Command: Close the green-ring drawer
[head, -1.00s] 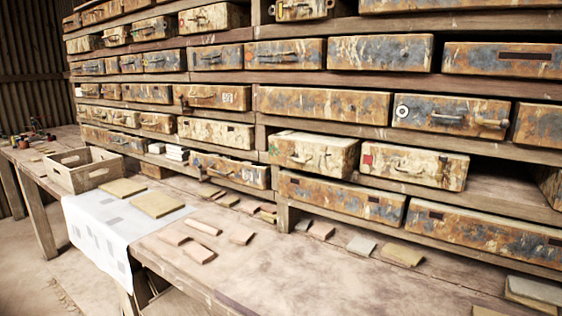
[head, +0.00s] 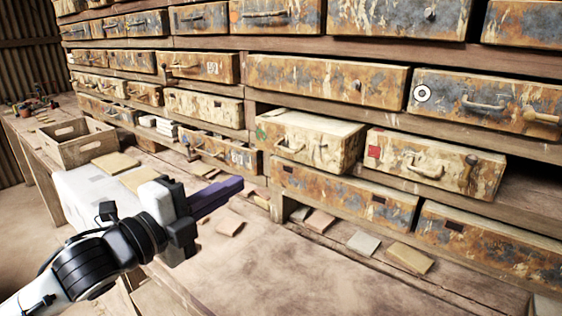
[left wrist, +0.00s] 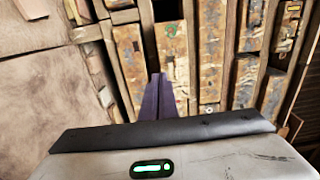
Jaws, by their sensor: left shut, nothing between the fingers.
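The green-ring drawer (head: 305,143) is a cream, rust-stained drawer with a green mark at the upper left of its front and a metal handle. It sticks out of the shelf, with its top and right side showing. In the left wrist view its front (left wrist: 173,55) appears turned on its side, with the green ring near the top. My left gripper (head: 236,185) is shut and empty, in front of and below the drawer to its left, apart from it. Its purple fingers (left wrist: 158,93) lie together in the left wrist view. My right gripper is not in view.
A drawer with a red mark (head: 432,160) also sticks out to the right. Rusty closed drawers (head: 340,190) lie below. Several flat tiles (head: 410,258) lie on the workbench (head: 290,275). A wooden crate (head: 75,145) stands at the left. The front of the bench is mostly clear.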

